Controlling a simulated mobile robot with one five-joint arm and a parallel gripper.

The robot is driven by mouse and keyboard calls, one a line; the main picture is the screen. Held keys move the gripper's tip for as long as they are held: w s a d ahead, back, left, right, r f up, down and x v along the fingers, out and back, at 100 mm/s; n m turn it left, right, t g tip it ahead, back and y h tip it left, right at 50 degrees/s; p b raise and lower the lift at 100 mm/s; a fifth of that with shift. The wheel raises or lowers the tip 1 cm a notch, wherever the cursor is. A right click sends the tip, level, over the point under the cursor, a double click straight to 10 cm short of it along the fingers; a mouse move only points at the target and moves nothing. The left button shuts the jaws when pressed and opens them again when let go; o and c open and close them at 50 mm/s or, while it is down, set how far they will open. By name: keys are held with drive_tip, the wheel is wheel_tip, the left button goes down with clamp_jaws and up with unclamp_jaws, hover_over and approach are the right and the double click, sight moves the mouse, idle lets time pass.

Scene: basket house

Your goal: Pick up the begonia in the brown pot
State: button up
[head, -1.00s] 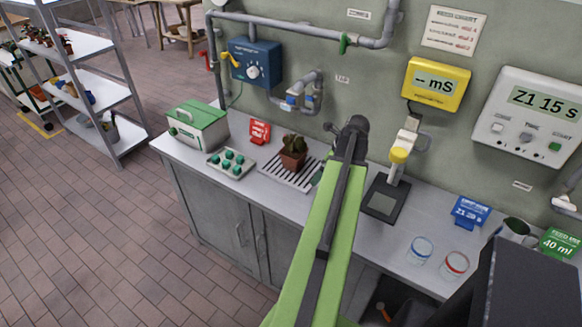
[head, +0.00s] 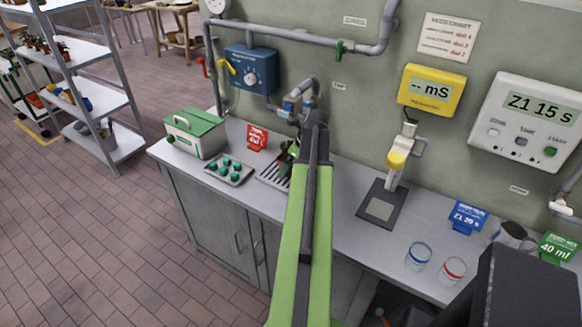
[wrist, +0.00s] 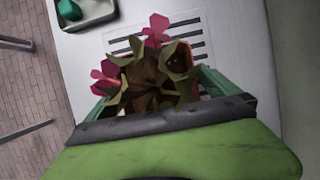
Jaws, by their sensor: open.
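The begonia (wrist: 155,80), with pink flowers and green-brown leaves, fills the middle of the wrist view. Its pot is mostly hidden under the leaves there. In the head view my arm covers nearly all of the plant; only a sliver shows left of the arm. It stands on a slatted drain grate (head: 272,175) on the counter. My gripper (wrist: 158,90) is open, with its green fingers on the left and right of the plant. Whether the fingers touch the pot cannot be told.
A tray of green pods (head: 229,171), a green-lidded box (head: 195,132) and a red card (head: 257,138) stand left of the grate. A pipe (head: 300,98) runs on the wall behind it. A dark scale (head: 383,205) and two glass dishes are to the right.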

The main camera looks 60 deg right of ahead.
drive_tip(key=shift+w+f, duration=0.1)
drive_tip(key=shift+f, duration=0.6)
drive_tip(key=shift+r, duration=0.2)
drive_tip(key=c, duration=1.7)
drive_tip(key=shift+c, duration=0.2)
